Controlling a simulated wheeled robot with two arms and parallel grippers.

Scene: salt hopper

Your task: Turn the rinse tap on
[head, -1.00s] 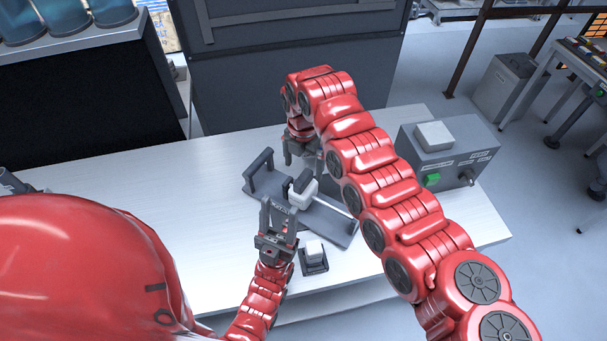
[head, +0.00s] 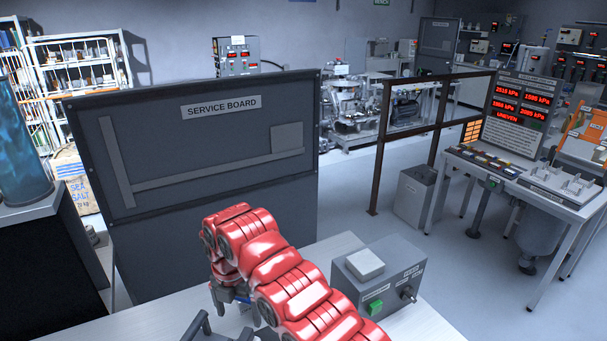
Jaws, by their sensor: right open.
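I cannot make out anything that is clearly a rinse tap. My right gripper (head: 229,298) hangs over the white table at the bottom of the head view. It is open, and its own wrist partly hides it. I see nothing between its fingers. My left gripper is out of view. A grey control box (head: 347,291) stands on the table to the right of my right arm, apart from it. It has a white block (head: 365,263) on top, a green button (head: 375,308) and a dark side knob (head: 407,293). Its labels are too small to read.
A dark service board (head: 215,150) stands behind the table. A dark fixture (head: 198,328) shows at the bottom edge. To the right are a brown railing (head: 382,150), a grey bin (head: 417,196) and a bench with a red-digit display panel (head: 520,112). Open floor lies between.

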